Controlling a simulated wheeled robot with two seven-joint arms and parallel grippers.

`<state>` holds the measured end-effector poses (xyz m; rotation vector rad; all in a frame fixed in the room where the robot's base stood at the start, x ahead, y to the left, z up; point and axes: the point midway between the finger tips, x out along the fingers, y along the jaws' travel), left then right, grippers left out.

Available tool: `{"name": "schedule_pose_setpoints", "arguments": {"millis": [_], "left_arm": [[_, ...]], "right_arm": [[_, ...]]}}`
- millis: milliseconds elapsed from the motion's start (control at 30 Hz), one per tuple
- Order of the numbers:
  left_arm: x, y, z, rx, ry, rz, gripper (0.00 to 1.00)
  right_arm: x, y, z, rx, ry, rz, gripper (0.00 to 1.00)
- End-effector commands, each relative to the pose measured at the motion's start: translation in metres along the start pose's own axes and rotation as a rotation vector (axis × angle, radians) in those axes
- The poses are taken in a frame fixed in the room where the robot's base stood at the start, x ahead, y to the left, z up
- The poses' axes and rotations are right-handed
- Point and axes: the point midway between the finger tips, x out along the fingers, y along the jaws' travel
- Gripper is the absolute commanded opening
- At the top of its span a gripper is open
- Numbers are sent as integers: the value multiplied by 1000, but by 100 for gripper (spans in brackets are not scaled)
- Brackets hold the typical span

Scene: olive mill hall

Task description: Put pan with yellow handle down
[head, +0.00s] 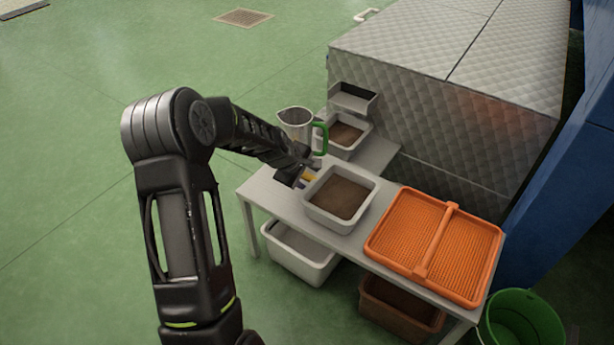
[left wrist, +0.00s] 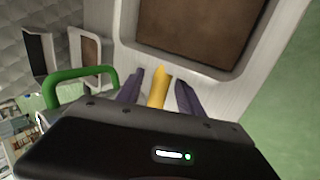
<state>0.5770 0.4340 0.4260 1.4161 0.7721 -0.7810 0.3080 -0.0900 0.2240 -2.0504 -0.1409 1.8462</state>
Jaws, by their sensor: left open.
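A yellow handle (head: 309,176) shows at the fingers of my left gripper (head: 301,181), beside a pale tub on the table. In the left wrist view the yellow handle (left wrist: 158,88) lies between the two dark fingers of the left gripper (left wrist: 158,92), which are apart, with a finger on each side. The pan's body is hidden by the gripper in both views, so I cannot tell how it rests. My right gripper is not in view.
The pale tub (head: 312,207) holds brown material. An orange ridged tray (head: 388,240) lies to its right. A metal jug (head: 294,119) with a green handle (head: 323,138) stands behind the gripper. A quilted grey machine (head: 440,140) borders the back. Tubs sit below the table.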

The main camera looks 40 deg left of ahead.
Motion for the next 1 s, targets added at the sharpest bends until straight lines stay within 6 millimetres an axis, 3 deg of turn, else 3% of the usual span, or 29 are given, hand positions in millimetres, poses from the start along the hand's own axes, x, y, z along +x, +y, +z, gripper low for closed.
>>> {"name": "schedule_pose_setpoints", "arguments": {"millis": [167, 600, 800, 1000], "left_arm": [[-18, 2, -1, -1, 1, 1, 44], [-103, 3, 0, -1, 1, 2, 44], [-120, 1, 0, 0, 1, 1, 44], [-121, 0, 0, 0, 0, 0, 44]], "right_arm": [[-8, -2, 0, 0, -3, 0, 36], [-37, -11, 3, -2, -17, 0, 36], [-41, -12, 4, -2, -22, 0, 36], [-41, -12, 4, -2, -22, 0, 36]]}}
